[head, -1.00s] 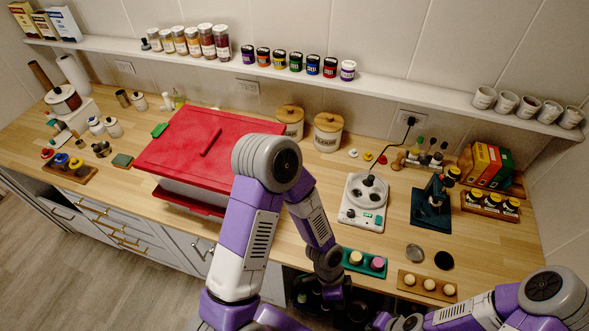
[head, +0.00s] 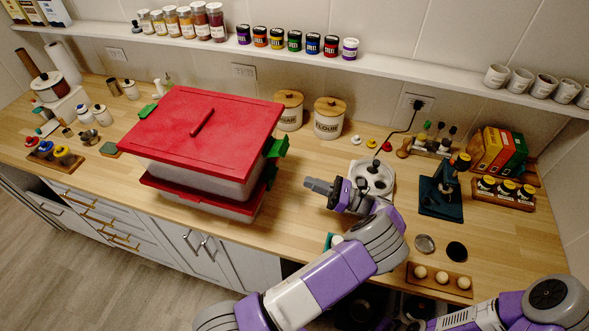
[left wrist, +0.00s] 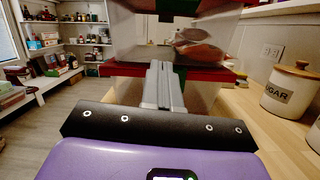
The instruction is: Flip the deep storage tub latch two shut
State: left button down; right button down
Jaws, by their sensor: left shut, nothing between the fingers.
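The deep storage tub (head: 205,178) is a clear bin with a red lid (head: 185,130), resting on a second red lid. A green latch (head: 147,110) also shows at the left. My left gripper (head: 308,184) is shut and empty, pointing left at the tub, a short way from its right side. In the left wrist view its closed fingers (left wrist: 163,68) point at the tub wall. My right gripper is out of view.
Two lidded canisters, one marked sugar (head: 288,110) and one marked flour (head: 329,118), stand behind. A white appliance (head: 374,176) with a cord stands right of my left gripper. The counter (head: 300,222) between tub and gripper is clear.

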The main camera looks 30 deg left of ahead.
aim_at(285, 155)
pick_arm(q)
jog(key=d+r, duration=0.1)
jog(key=w+d+r+y, duration=0.1)
jog(key=d+r+n+y, duration=0.1)
jog(key=shift+w+d, duration=0.15)
jog(key=shift+w, duration=0.2)
jog(key=p+x, duration=0.1)
jog(key=x, duration=0.9)
jog(key=shift+r+h+p, duration=0.25)
jog(key=shift+h+p, duration=0.15)
jog(key=shift+p, duration=0.25)
jog(key=shift+r+h+p, duration=0.2)
jog(key=shift+h+p, duration=0.1)
